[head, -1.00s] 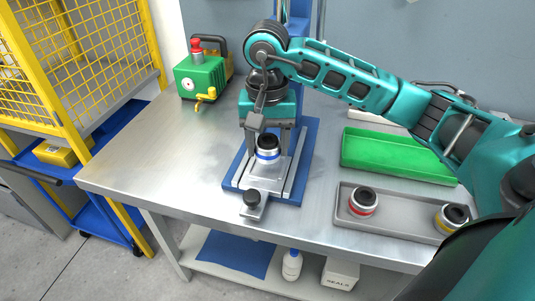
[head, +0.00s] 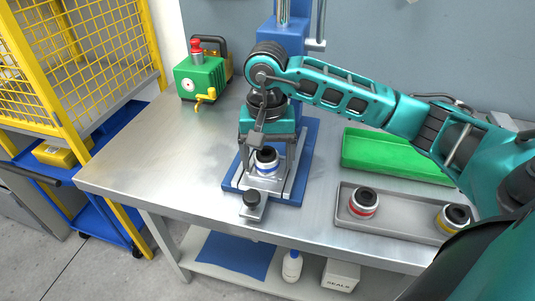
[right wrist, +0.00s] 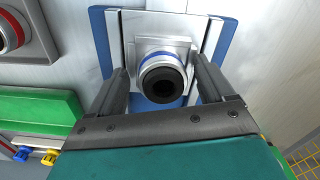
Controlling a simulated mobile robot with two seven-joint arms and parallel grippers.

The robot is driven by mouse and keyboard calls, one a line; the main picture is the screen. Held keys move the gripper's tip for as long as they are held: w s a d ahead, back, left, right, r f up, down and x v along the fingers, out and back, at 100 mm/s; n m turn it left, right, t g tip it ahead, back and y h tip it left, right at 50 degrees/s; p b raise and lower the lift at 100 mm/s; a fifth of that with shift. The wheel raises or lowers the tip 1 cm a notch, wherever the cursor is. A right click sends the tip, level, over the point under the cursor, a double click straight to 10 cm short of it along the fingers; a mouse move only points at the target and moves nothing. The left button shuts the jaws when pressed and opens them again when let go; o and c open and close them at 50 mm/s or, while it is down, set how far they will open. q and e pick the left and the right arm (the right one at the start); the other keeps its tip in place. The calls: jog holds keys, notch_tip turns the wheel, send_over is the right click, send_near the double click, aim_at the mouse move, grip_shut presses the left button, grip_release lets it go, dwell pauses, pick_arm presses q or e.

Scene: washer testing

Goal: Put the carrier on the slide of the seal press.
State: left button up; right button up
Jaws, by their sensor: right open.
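The blue-banded carrier (head: 266,161), a round pale piece with a black top, stands upright on the silver slide (head: 280,187) of the seal press (head: 229,184). In the right wrist view the carrier (right wrist: 162,78) is over a square metal block (right wrist: 180,47) on the slide. My right gripper (head: 267,148) is open above and around it; in the right wrist view its fingers (right wrist: 160,68) stand on both sides with gaps visible. The slide's black front knob (head: 252,197) points toward me. My left gripper is not in view.
A grey tray (head: 400,232) holds a red-banded piece (head: 363,202) and a yellow-banded piece (head: 453,218). A green tray (head: 390,155) lies behind it. A green device with a red knob (head: 197,75) stands at the back left. The left table surface is clear.

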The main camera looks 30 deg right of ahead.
aim_at(267, 153)
jog(key=shift+r+p, duration=0.3)
notch_tip(267, 153, up, 7)
jog(key=shift+r, duration=0.15)
dwell(0.6)
